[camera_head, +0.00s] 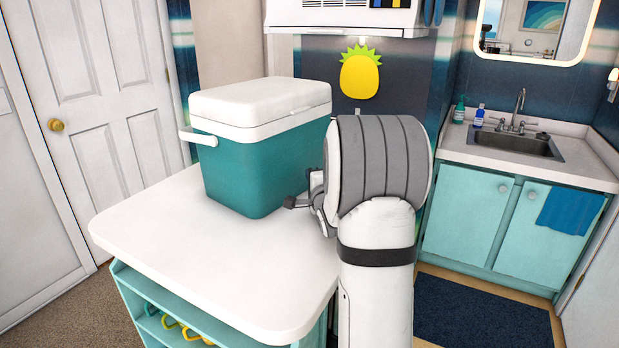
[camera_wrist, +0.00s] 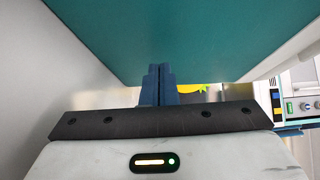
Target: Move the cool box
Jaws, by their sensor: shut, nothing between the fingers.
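The cool box (camera_head: 254,168) is teal with a white lid and a white handle at its left side. It stands upright on the white-topped counter (camera_head: 150,236), toward its back. My gripper (camera_head: 290,202) is at the box's lower right front, low over the counter top; part of it is hidden behind my arm. In the wrist view, the teal side of the cool box (camera_wrist: 190,35) fills the upper part of the picture. The fingers (camera_wrist: 158,84) are together with nothing between them, close to the box. I cannot tell whether they touch it.
The counter's front left is clear. Shelves with yellow handles (camera_head: 190,334) lie under it. A sink (camera_head: 515,143) with bottles is at the right, above teal cabinets. A dark mat (camera_head: 485,312) covers the floor there. A white door (camera_head: 100,90) is at the left.

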